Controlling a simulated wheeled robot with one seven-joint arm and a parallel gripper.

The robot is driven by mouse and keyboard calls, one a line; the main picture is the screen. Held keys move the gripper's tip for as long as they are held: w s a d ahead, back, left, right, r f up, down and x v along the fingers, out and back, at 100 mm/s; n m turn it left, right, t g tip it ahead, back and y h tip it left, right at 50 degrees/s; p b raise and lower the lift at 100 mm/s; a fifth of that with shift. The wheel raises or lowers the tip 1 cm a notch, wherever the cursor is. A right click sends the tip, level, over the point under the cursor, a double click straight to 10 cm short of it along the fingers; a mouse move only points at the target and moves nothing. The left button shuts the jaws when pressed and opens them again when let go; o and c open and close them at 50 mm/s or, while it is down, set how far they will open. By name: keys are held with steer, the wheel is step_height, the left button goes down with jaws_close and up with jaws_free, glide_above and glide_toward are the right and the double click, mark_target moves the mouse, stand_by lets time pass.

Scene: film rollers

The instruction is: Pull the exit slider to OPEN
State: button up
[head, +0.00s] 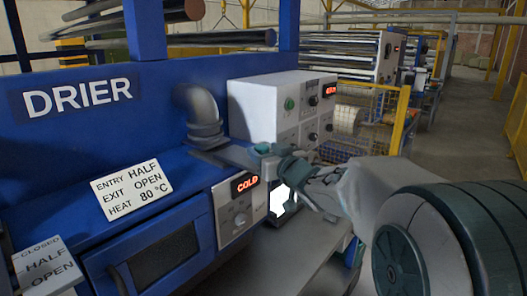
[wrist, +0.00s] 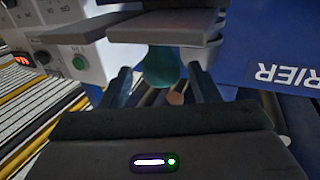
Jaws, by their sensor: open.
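The blue drier (head: 60,60) fills the left of the head view. I do not clearly make out the exit slider or its marks. A teal rounded knob (wrist: 162,68) shows in the wrist view under grey plates (wrist: 160,28); I cannot tell for sure that it belongs to the slider. My gripper (wrist: 163,85) is open, with one finger on each side of the knob and apart from it as far as I can see. In the head view my gripper (head: 268,152) is at the drier's right end, beside a grey flat plate (head: 228,157).
A card (head: 131,189) reads ENTRY HALF, EXIT OPEN, HEAT 80 °C. A plate (head: 45,266) marked CLOSED, HALF, OPEN is at lower left. A panel (head: 237,208) displays COLD. A curved pipe (head: 200,108) and a white control box (head: 265,105) stand close to my gripper.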

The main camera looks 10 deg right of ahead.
steer(key=b+v, duration=0.1)
steer(key=v, duration=1.1)
steer(key=s+d+f+m+g+h, duration=0.45)
steer(key=f+h, duration=0.25)
steer(key=f, duration=0.3)
steer(key=s+a+f+g, duration=0.3)
steer(key=s+f+g, duration=0.2)
steer(key=s, duration=0.3)
steer(key=s+a+f+n+g+y, duration=0.1)
steer(key=s+a+f+g, duration=0.2)
steer(key=s, duration=0.5)
step_height(320, 180, down, 2)
steer(key=shift+a+f+g, duration=0.1)
steer(key=shift+a+g, duration=0.15)
steer(key=shift+g, duration=0.6)
